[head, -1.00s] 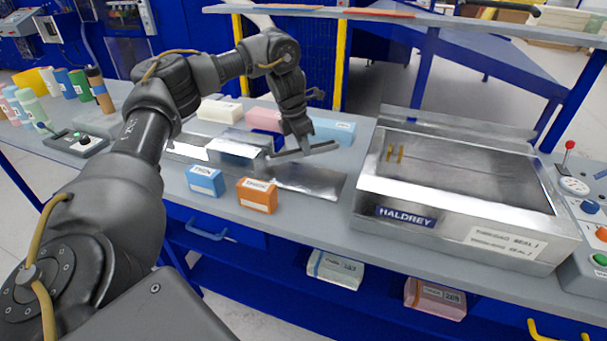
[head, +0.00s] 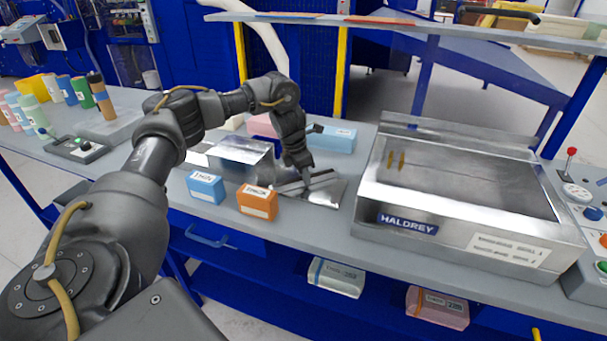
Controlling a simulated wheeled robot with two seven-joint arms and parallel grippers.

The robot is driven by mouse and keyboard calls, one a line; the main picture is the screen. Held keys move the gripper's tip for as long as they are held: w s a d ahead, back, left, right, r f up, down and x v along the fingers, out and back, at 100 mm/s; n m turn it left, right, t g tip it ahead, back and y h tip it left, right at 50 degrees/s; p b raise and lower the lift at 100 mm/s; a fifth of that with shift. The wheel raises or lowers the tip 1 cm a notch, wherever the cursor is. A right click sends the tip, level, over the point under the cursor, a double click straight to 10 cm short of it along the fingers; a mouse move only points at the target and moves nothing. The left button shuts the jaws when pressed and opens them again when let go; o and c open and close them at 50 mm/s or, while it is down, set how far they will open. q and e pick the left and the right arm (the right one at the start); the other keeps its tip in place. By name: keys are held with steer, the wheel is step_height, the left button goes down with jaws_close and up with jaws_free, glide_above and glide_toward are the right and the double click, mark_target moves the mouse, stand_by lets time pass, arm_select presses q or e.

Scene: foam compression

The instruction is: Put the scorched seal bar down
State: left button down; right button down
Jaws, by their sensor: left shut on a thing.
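My left gripper (head: 306,181) is shut on the seal bar (head: 325,180), a narrow grey metal bar. The bar lies roughly level, low over a shiny flat metal plate (head: 327,197) on the bench. I cannot tell whether the bar touches the plate. The fingers hide the middle of the bar, and any scorching is too small to see. My right gripper is not in view.
An orange box (head: 257,203) and a blue box (head: 205,187) stand at the bench's front, left of the plate. A shiny metal block (head: 240,157) is behind them. The HALDREY sealing machine (head: 408,224) stands to the right. A light blue block (head: 335,139) lies behind.

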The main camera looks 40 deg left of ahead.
mark_target(295, 180)
arm_select(q)
steer(key=shift+f, duration=0.1)
steer(key=c, duration=1.3)
jaws_free()
steer(key=shift+c, duration=0.2)
steer(key=shift+r, duration=0.55)
steer(key=p+v, duration=0.2)
steer(key=v, duration=0.9)
